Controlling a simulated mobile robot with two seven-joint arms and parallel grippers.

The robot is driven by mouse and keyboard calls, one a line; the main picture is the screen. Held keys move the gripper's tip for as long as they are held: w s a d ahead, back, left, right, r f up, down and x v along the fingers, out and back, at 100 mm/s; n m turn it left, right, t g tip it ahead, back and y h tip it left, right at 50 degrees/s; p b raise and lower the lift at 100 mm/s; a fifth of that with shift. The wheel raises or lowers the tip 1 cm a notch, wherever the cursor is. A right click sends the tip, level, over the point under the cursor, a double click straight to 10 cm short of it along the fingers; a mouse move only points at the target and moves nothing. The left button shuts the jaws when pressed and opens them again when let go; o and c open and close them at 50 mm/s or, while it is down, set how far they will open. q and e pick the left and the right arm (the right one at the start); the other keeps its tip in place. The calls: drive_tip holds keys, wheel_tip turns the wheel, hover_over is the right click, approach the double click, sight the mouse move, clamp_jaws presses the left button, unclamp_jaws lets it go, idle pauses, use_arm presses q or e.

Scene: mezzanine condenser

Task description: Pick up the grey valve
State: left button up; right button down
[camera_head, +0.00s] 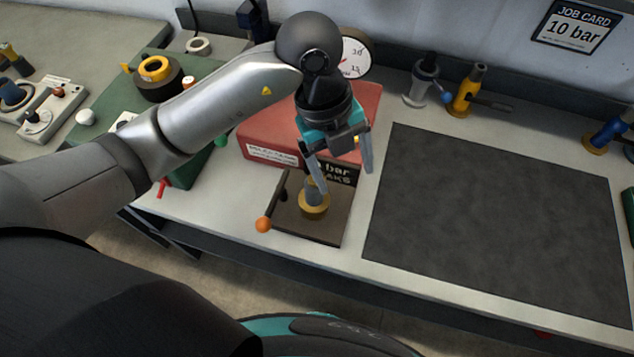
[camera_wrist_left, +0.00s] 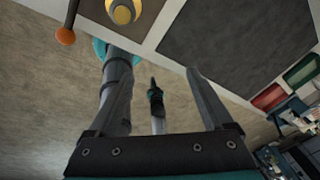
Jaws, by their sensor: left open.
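A grey valve (camera_head: 425,82) with a dark top and a blue knob stands at the back of the bench, left of a yellow valve (camera_head: 468,90). My left gripper (camera_head: 345,182) is open and points down above the front fixture plate, left of and nearer than the grey valve. One finger overlaps a brass-based fitting (camera_head: 314,205) on that plate; I cannot tell if they touch. In the left wrist view the open fingers (camera_wrist_left: 158,68) have nothing between them held, and the brass fitting (camera_wrist_left: 123,11) shows at the top edge. The grey valve is not seen there.
A red case (camera_head: 268,130) and a pressure gauge (camera_head: 355,55) stand behind my left gripper. The fixture plate (camera_head: 335,222) has an orange-knobbed lever (camera_head: 264,225). A dark mat (camera_head: 495,215) is bare.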

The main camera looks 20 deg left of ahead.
sight(314, 191)
use_arm(q)
drive_tip(key=w+a+n+y, duration=0.1)
drive_tip(key=w+a+y, duration=0.15)
drive_tip(key=a, duration=0.25)
drive_tip(key=shift+t+y, duration=0.25)
drive_tip(key=shift+t, duration=0.05)
drive_tip(key=f, duration=0.9)
drive_tip(key=shift+s+a, duration=0.1)
drive_tip(key=shift+a, duration=0.1)
drive_tip(key=shift+f, duration=3)
clamp_jaws()
